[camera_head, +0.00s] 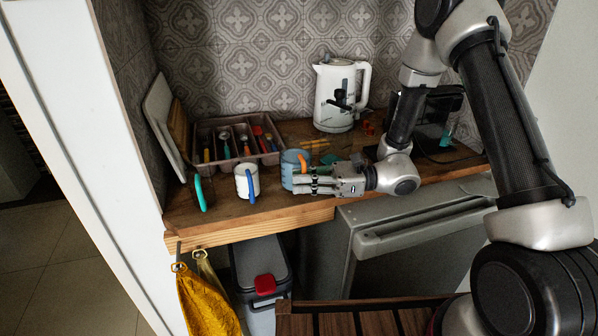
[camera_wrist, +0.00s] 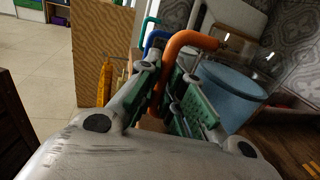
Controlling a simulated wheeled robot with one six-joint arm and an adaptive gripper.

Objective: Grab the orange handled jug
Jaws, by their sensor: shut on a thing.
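The orange handled jug is a blue, see-through cup (camera_head: 289,160) on the wooden counter, beside a white mug. It also shows in the wrist view (camera_wrist: 226,92), right of my fingers. Its orange handle (camera_wrist: 186,42) passes between the green finger pads. My gripper (camera_head: 300,182) reaches in from the right and overlaps the jug's front and lower side in the head view. In the wrist view my gripper (camera_wrist: 172,88) is shut on the handle. The lower handle is hidden by the fingers. I cannot tell whether the jug's base touches the counter.
A cutlery tray (camera_head: 198,134) lies behind. A white kettle (camera_head: 335,95) stands at the back. The counter's front edge (camera_head: 255,221) is close.

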